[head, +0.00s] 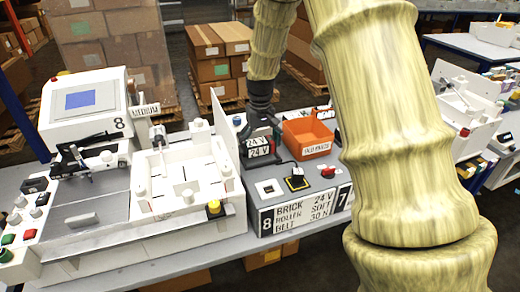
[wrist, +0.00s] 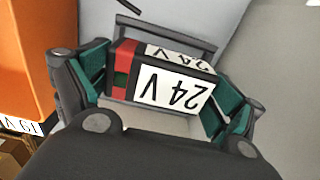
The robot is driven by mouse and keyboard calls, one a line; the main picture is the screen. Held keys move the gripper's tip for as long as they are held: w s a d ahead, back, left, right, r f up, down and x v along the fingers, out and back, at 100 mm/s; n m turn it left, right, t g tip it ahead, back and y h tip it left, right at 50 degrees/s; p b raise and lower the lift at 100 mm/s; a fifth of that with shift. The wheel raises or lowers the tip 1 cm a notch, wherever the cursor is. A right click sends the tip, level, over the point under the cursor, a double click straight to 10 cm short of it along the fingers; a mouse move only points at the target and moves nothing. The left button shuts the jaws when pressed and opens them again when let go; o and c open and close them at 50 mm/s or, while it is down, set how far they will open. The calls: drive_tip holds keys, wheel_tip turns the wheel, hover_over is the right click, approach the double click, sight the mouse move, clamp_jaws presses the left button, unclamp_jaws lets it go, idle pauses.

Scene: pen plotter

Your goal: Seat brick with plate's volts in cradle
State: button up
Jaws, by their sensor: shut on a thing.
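My gripper (head: 261,133) is shut on a dark brick (head: 258,152) marked 24 V, above the grey stand behind the plate. In the wrist view, the brick (wrist: 172,87) sits between the green pads of my gripper (wrist: 163,90). It has two white 24 V labels and a red end with a small green patch. A grey frame (wrist: 165,32) shows behind the brick; I cannot tell whether they touch. I cannot make out the cradle for certain.
An orange OLD PARTS bin (head: 306,134) stands right of the brick. A yellow-edged black block (head: 296,183) with a cable and a red knob (head: 328,171) sit in front. The white plotter box (head: 185,175) is to the left. My arm hides much of the right side.

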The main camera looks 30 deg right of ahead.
sight(260, 150)
wheel_tip(260, 150, down, 3)
drive_tip(key=shift+r+p, duration=0.1)
drive_tip(key=shift+p, duration=0.2)
drive_tip(key=shift+w, duration=0.1)
drive_tip(key=shift+c, duration=0.6)
drive_tip(key=shift+s, duration=0.2)
drive_tip(key=o, duration=1)
drive_tip(key=shift+w+f, duration=0.15)
drive_tip(key=shift+f, duration=0.1)
drive_tip(key=shift+o, duration=0.2)
drive_tip(key=shift+r, duration=0.15)
wheel_tip(260, 150, up, 12)
drive_tip(key=shift+r+b, duration=0.1)
drive_tip(key=shift+b, duration=0.95)
